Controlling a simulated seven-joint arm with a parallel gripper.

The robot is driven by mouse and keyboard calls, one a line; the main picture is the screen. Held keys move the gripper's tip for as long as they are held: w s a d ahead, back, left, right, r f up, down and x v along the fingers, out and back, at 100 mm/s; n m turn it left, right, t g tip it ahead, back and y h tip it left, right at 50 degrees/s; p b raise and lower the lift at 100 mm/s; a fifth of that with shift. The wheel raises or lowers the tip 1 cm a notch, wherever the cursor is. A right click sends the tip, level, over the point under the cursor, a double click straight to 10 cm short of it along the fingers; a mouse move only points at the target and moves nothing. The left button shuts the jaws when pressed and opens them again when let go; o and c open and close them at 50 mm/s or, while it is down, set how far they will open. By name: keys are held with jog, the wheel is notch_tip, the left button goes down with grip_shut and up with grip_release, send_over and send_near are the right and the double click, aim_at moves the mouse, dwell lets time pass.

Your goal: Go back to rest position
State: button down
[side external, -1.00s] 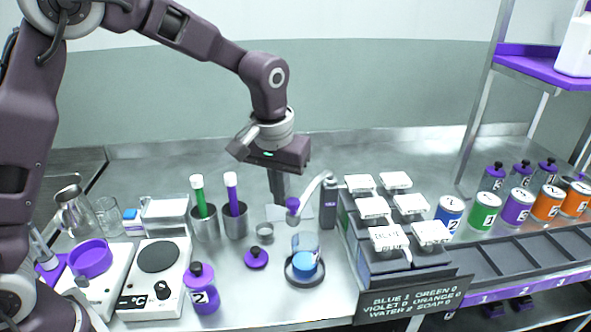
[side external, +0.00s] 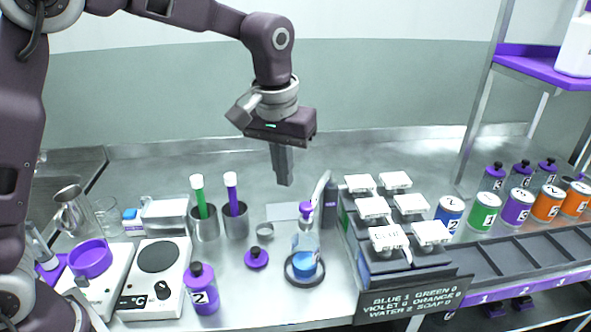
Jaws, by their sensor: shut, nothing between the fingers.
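My gripper (side external: 284,180) hangs in the air above the middle of the steel bench (side external: 200,315), with its fingers shut and pointing down. It holds nothing. It is above and slightly left of a beaker (side external: 305,266) of blue liquid that stands on a dark round base. A purple-ended pale lever (side external: 307,209) beside a dark upright block (side external: 330,205) is below and right of the fingers, apart from them.
Two metal cups with a green stick (side external: 199,195) and a purple stick (side external: 232,195) stand left of my gripper. A hotplate (side external: 158,257), a scale (side external: 90,258) and a purple bottle (side external: 202,288) are at front left. White-topped dispensers (side external: 390,238) and labelled cans (side external: 485,212) fill the right.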

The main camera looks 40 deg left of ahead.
jog(key=s+a+r+m+t, duration=0.1)
jog(key=s+a+r, duration=0.1)
jog(key=s+r, duration=0.3)
jog(key=s+a+r+t, duration=0.1)
jog(key=s+a+r, duration=0.2)
jog(key=s, duration=0.5)
jog(key=s+a+f+m+t, duration=0.1)
jog(key=s, duration=0.6)
jog(key=s+f+m, duration=0.1)
jog(key=s+f, duration=0.1)
jog(key=s, duration=0.5)
jog(key=shift+a+f+t, duration=0.25)
jog(key=shift+a+t, duration=0.1)
jog(key=shift+t, duration=0.05)
